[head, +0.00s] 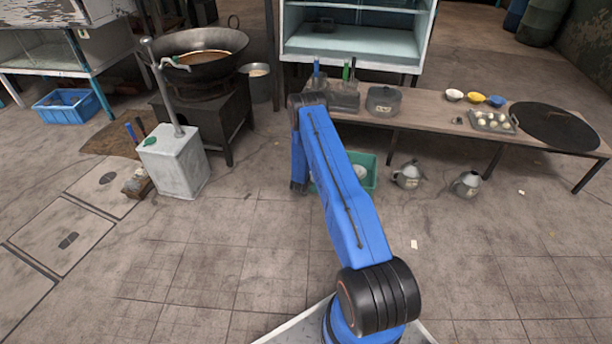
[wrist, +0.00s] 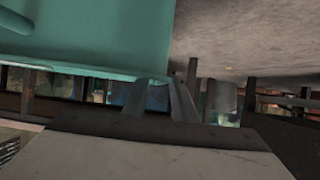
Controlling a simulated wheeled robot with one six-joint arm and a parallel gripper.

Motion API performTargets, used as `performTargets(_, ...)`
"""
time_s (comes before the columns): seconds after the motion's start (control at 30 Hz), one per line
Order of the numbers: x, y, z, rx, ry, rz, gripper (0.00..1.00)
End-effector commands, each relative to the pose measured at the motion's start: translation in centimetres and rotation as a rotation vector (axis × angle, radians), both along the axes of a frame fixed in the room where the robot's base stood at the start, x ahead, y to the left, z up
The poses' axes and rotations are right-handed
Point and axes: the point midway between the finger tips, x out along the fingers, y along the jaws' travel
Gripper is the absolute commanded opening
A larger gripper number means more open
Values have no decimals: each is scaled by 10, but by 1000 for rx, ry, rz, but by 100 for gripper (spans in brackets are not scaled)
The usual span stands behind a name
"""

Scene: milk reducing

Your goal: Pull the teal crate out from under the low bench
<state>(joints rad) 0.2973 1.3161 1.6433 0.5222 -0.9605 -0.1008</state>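The teal crate (head: 369,184) sits on the floor under the front of the low bench (head: 432,112), partly hidden behind my blue arm. A pale round thing (head: 360,171) shows inside it. In the wrist view, a teal wall of the crate (wrist: 85,42) fills the upper left, very close. My gripper (wrist: 157,90) shows there as two grey fingers with a gap between them, at the crate's lower edge in the picture. The fingers look apart; I cannot tell whether they touch the rim. The head view hides the gripper behind the arm.
Two grey kettles (head: 408,175) (head: 466,184) stand on the floor right of the crate. A pot (head: 383,100), bowls and a tray (head: 492,122) sit on the bench. A white canister (head: 174,165) and a wok stove stand at left. The floor in front is mostly clear.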

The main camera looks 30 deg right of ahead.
Motion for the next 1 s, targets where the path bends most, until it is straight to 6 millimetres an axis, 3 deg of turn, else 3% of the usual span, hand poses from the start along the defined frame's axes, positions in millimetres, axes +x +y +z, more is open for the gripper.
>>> performTargets(0.6,-75,72,50,1,1,0,25)
performTargets(1.0,-85,81,56,0,0,0,25)
